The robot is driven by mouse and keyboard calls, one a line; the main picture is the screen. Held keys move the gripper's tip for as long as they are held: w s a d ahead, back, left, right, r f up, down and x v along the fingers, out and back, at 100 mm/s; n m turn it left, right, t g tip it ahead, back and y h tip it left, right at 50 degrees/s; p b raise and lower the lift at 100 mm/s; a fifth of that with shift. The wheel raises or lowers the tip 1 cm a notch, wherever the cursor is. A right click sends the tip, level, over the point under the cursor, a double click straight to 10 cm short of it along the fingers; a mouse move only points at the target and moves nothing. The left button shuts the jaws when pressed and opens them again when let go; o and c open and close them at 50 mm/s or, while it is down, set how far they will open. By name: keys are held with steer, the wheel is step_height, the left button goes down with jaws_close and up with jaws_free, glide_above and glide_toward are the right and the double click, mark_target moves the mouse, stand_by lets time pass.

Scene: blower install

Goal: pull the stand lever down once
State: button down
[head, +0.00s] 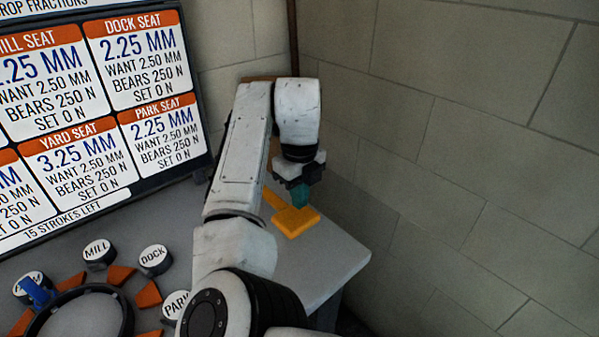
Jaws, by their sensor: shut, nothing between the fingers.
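The lever, which I take to be the stand lever, is yellow-orange with a flat block-shaped end (296,221) near the right edge of the grey table. Its bar runs back up and left from the block, partly hidden behind my arm. My gripper (300,197) points down with its teal fingertips together and nothing held. The fingertips are right over the block's far part. I cannot tell whether they touch it.
The grey table (325,262) ends just right of the lever, close to a block wall (470,170). A dark ring (80,315) with orange wedges and round labelled buttons, MILL (97,252) and DOCK (155,260) among them, is at lower left. A display board (85,130) stands behind, reading 15 strokes left.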

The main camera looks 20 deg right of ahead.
mark_target(299, 217)
steer(key=shift+f+p, duration=0.3)
steer(key=shift+f, duration=1.4)
